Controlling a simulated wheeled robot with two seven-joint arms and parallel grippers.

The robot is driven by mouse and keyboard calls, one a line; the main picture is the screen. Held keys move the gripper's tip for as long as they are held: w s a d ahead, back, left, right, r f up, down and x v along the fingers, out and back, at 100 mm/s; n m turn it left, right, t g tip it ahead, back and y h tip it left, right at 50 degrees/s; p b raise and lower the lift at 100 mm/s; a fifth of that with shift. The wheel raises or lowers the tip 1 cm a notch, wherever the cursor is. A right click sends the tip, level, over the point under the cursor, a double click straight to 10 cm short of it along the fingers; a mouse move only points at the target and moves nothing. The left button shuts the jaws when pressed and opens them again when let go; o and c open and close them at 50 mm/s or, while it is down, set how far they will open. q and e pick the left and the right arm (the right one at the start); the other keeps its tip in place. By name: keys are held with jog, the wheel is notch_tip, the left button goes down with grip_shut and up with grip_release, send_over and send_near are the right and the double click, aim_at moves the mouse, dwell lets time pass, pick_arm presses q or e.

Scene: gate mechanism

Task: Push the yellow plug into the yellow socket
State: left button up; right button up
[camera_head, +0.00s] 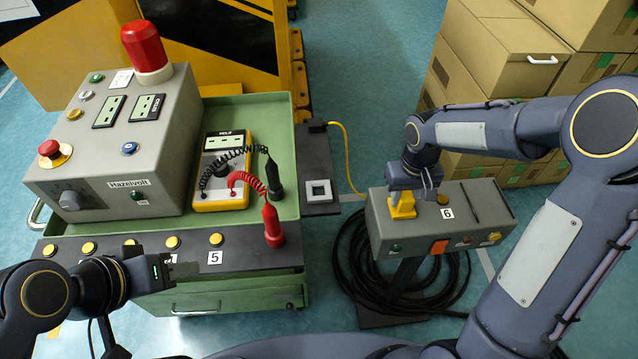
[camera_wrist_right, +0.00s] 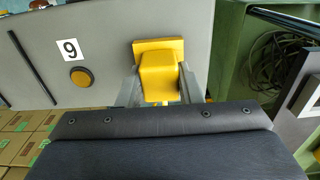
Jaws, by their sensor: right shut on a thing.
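The yellow plug (camera_wrist_right: 160,70) is a blocky yellow piece between the fingers of my right gripper (camera_wrist_right: 160,90). In the head view, my right gripper (camera_head: 404,192) points down and is shut on this plug (camera_head: 402,206) at the left end of the top of a grey box labelled 6. A flat yellow plate (camera_wrist_right: 172,44) shows at the plug's far end, against the box; I cannot tell whether it is the socket or part of the plug, nor how deep the plug sits. My left gripper (camera_head: 172,272) is over the front edge of the green cart, away from the plug; its jaw opening is unclear.
The grey box (camera_head: 415,228) stands on a post, with black cable coiled (camera_head: 350,262) around it. The green cart (camera_head: 285,110) carries a control cabinet (camera_head: 150,155) and a yellow multimeter (camera_head: 220,172). Cardboard boxes (camera_head: 495,50) stand behind. A yellow cable (camera_head: 348,150) hangs between cart and box.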

aim_at(406, 195)
jog(key=o, duration=1.1)
jog(key=shift+f, duration=0.1)
jog(key=shift+r+p, duration=0.4)
jog(key=shift+r, duration=3.55)
jog(key=s+r+t+y+p, duration=0.1)
jog(key=s+r+t+p, duration=0.1)
jog(key=s+r, duration=0.2)
jog(key=s+a+r+m+t+y+p, duration=0.1)
jog(key=s+r, duration=0.3)
jog(key=s, duration=0.5)
jog(key=s+a+r+m+t+y+p, duration=0.1)
jog(key=s+r+t+p, duration=0.1)
jog(key=s, duration=0.5)
jog(key=shift+s+a+r+t+y+p, duration=0.15)
jog(key=shift+s+r+y+p, duration=0.1)
jog(key=shift+r, duration=0.3)
jog(key=shift+s+d+r+t+y+p, duration=0.1)
jog(key=shift+r+t+y+p, duration=0.1)
jog(key=shift+r, duration=0.3)
